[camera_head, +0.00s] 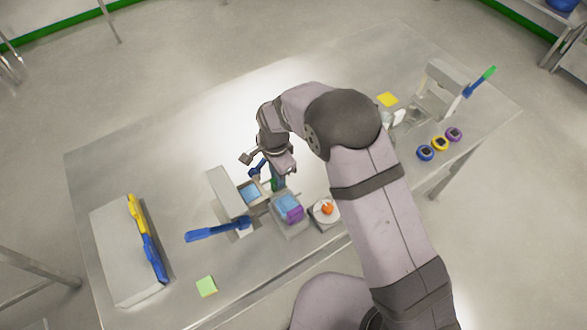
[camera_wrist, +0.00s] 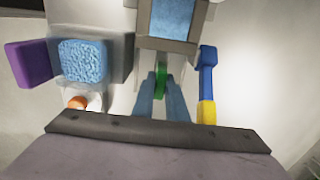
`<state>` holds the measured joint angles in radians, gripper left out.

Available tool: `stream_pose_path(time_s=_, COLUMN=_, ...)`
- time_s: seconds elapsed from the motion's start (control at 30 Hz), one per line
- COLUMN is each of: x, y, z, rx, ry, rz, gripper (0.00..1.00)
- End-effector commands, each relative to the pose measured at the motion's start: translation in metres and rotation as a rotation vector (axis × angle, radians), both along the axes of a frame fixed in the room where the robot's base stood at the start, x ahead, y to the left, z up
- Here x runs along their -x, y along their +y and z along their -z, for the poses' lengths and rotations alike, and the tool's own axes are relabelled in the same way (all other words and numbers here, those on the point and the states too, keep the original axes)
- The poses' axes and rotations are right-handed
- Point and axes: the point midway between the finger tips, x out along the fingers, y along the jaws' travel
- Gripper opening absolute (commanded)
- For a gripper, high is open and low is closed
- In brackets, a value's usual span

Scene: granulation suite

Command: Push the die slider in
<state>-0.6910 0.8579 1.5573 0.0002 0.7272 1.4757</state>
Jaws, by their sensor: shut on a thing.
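The die slider shows in the wrist view as a grey frame (camera_wrist: 166,45) with blue fill inside. In the head view its blue-filled part (camera_head: 250,192) sits at the grey press-like housing (camera_head: 221,190). A green handle (camera_wrist: 160,77) stands in front of the frame. My gripper (camera_wrist: 160,88) has its blue-grey fingers either side of this green handle and is shut on it. In the head view my gripper (camera_head: 277,183) is low beside the slider, and the arm partly hides it. How far the slider sticks out is hard to tell.
A blue and yellow tool (camera_wrist: 207,80) is close right. A long blue handle (camera_head: 205,233) juts out at the housing.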

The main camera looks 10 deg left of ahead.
Motion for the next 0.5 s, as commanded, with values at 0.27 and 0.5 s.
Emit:
stream_pose_path(time_s=0.27, x=0.042, y=0.042, z=0.0, rx=-0.001, ry=-0.001, rz=-0.003, gripper=0.0)
stream_pose_path(time_s=0.5, x=0.046, y=0.046, z=-0.001, rx=-0.002, ry=0.001, rz=0.001, gripper=0.0)
